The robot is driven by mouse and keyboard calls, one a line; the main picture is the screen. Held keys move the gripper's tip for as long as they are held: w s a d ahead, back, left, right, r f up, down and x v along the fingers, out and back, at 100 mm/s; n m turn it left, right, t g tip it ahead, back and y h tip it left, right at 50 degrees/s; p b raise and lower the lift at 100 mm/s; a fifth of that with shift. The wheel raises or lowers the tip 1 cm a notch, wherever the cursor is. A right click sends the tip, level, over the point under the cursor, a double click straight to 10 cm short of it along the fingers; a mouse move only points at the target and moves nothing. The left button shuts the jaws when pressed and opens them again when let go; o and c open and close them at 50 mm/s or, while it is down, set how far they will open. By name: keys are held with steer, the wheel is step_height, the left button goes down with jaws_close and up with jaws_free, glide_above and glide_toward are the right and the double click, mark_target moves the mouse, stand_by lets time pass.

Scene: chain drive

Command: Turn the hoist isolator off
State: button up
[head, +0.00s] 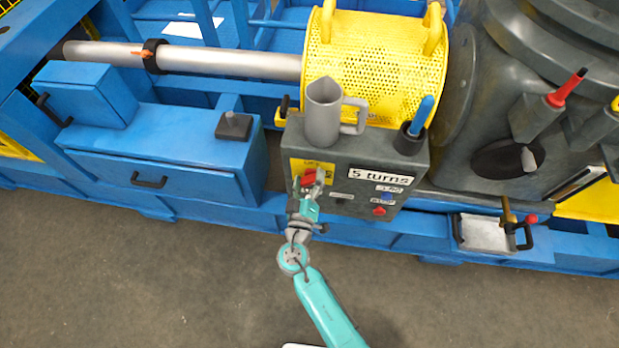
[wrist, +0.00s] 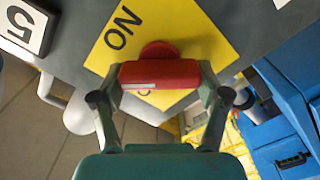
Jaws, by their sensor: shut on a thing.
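The hoist isolator is a red handle (head: 308,178) on a yellow plate (head: 298,165), on the front of a dark grey control box (head: 345,155). In the wrist view the red handle (wrist: 160,74) lies level across the picture. The yellow plate (wrist: 185,35) is turned there, with "ON" printed at upper left of the handle. Another marking below is mostly hidden by the handle. My gripper (head: 311,186) has its fingers at both ends of the handle and is shut on it, as the wrist view (wrist: 160,82) shows.
The box also carries a "5 turns" label (head: 380,176), a blue button (head: 387,197) and a red button (head: 379,211). A grey jug (head: 322,115) and a cup with a blue-handled tool (head: 411,135) stand on top. Open floor lies in front.

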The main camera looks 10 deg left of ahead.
steer(key=n, duration=0.4)
steer(key=shift+a+f+n, duration=0.1)
steer(key=shift+f+n, duration=0.05)
steer(key=shift+n, duration=0.15)
steer(key=shift+f+n, duration=0.15)
steer(key=shift+n, duration=2.05)
steer(key=o, duration=1.2)
steer(key=shift+c, duration=0.2)
steer(key=s, duration=1.2)
steer(key=shift+a, duration=0.25)
steer(key=shift+d+f, duration=0.1)
